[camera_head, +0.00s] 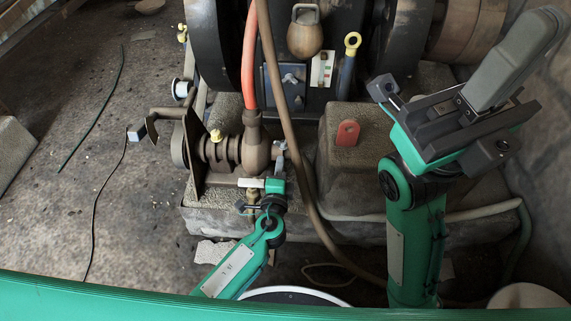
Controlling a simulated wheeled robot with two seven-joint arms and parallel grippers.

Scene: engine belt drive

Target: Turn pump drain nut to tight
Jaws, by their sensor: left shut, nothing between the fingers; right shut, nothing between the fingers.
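The pump (230,150) is a brown, ribbed, rusty body on a stone block, left of centre. A small brass fitting (253,196) shows low under its right end and may be the drain nut; its tightness cannot be read. My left gripper (276,184) is shut and empty, close beside this fitting at the pump's right end. Whether it touches the fitting cannot be told, and its wrist partly covers the area. My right gripper (520,52) is raised at the upper right, shut and empty, well away from the pump.
A red hose (249,60) rises from the pump, and a brown hose (284,130) runs down just right of my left gripper. A red tag (347,133) is on the block at centre. A crank handle (165,114) sticks out left. The floor at left is mostly clear.

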